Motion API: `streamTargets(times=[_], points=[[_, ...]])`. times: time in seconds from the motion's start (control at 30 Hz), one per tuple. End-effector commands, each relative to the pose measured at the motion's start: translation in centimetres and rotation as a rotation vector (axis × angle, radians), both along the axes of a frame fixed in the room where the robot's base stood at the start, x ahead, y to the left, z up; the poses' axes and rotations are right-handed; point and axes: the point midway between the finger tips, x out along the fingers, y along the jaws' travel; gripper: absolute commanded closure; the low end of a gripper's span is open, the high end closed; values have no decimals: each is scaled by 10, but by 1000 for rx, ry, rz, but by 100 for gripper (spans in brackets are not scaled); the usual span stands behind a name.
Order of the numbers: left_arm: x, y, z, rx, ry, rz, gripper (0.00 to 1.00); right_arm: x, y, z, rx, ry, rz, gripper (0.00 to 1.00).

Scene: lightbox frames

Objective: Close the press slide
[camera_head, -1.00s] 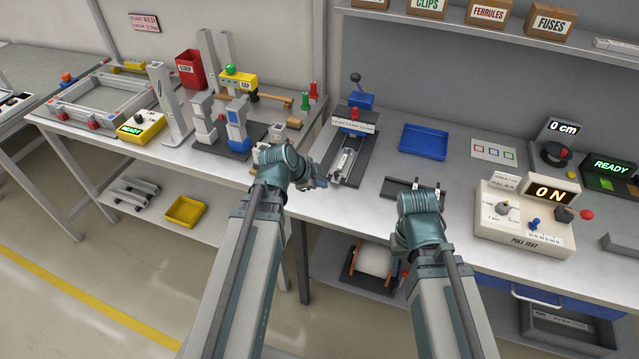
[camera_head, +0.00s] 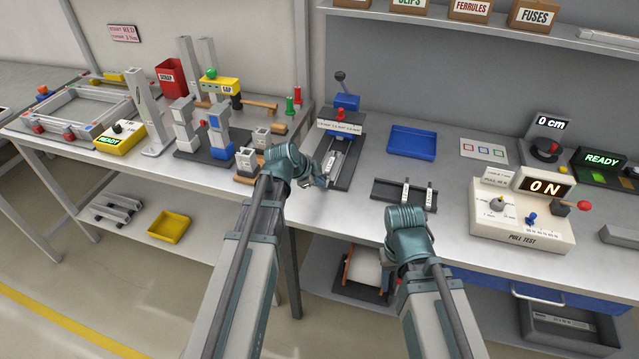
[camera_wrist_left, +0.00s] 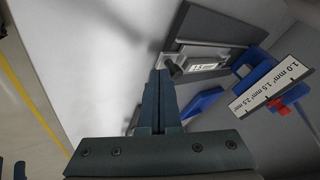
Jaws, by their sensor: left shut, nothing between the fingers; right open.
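The press (camera_head: 346,102) has a blue head, a black-knobbed lever and a white size scale with a red pointer; the scale also shows in the left wrist view (camera_wrist_left: 272,90). Its slide (camera_head: 335,164), pale grey with a label, sticks out toward the front on a dark base plate. In the left wrist view the slide (camera_wrist_left: 205,68) reads 1.5 mm and has a dark knob (camera_wrist_left: 174,67) at its end. My left gripper (camera_head: 321,181) is shut and empty, its tips (camera_wrist_left: 158,76) close by the knob; contact cannot be told. My right gripper (camera_head: 408,222) is open, its fingers mostly hidden by its wrist.
A blue tray (camera_head: 413,142) lies right of the press. A dark rail (camera_head: 403,193) with small pale parts is in front of the tray, near my right gripper. The pull tester (camera_head: 520,215) stands further right. Grey fixtures (camera_head: 216,135) stand to the left.

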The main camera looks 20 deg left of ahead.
Motion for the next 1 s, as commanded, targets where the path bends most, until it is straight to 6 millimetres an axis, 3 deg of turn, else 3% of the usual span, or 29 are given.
streamTargets(times=[0.17, 0.53, 1.0], points=[[7, 0, 0, 0, 0, 0, 100, 0, 0, 0, 0, 0, 0, 50], [82, -2, 0, 0, 0, 0, 100, 0, 0, 0, 0, 0, 0, 50], [85, -4, 1, -2, -6, 2, 100, 0, 0, 0, 0, 0, 0, 50]])
